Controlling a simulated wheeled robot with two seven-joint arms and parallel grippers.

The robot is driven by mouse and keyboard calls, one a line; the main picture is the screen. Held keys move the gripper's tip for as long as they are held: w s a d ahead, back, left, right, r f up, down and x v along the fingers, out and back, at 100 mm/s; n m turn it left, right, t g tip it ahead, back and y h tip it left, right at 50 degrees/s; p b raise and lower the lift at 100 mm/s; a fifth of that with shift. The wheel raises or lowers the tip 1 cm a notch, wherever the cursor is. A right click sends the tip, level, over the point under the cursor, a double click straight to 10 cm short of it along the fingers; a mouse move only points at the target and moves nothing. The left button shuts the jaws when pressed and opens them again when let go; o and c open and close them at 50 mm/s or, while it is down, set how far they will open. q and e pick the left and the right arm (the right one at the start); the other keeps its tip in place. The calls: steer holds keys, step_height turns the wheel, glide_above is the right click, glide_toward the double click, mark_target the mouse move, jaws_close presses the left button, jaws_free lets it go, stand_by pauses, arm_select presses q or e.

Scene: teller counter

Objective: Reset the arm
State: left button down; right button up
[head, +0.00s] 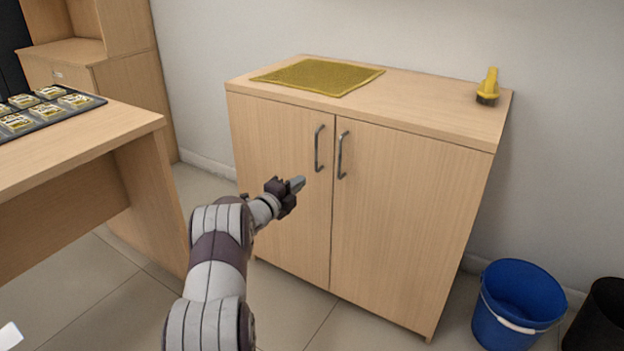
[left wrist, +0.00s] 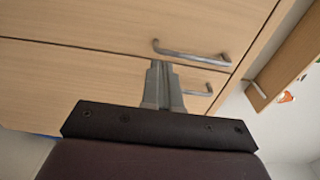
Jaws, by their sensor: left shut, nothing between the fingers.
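My left gripper (head: 298,184) is in front of the wooden cabinet (head: 415,220), a little below and left of the two door handles. Its fingers are together with nothing between them. In the left wrist view the closed fingers (left wrist: 163,85) point at the cabinet doors (left wrist: 80,75), and a metal handle (left wrist: 190,51) shows just beyond them. I cannot tell the exact gap to the doors. Both doors are shut. My right gripper is in neither view.
A yellow cloth (head: 318,76) and a yellow brush (head: 488,86) lie on the cabinet top. A desk (head: 75,150) with a dark tray (head: 60,118) stands at left. A blue bucket (head: 518,305) and a black bin (head: 598,318) stand at right. Floor is clear between desk and cabinet.

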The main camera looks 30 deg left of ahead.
arm_select(q)
steer(key=s+a+f+n+g+y+p, duration=0.1)
steer(key=s+a+f+n+g+y, duration=0.2)
steer(key=s+f+n+g, duration=0.25)
steer(key=s+a+f+n+g+y+p, duration=0.1)
steer(key=s+a+f+n+g+y, duration=0.15)
steer(key=s+f+n, duration=0.45)
steer(key=s+d+r+n+g+h+p, duration=0.2)
steer(key=s+d+r+n+g, duration=0.25)
steer(key=s+d, duration=1)
steer(key=s+d+r+n+g+h+p, duration=0.1)
steer(key=s+d+r+n+g+h, duration=0.3)
steer(key=s+d, duration=1)
steer(key=w+d+r+m+y+p, duration=0.1)
steer(key=w+d+r+p, duration=0.1)
steer(key=r+p, duration=1.7)
steer(key=w+d+r+m+y+p, duration=0.1)
steer(key=w+d+r+p, duration=0.1)
steer(key=r+p, duration=1.7)
step_height(320, 180, up, 4)
steer(key=shift+d+f, duration=0.15)
steer(key=shift+f, duration=0.05)
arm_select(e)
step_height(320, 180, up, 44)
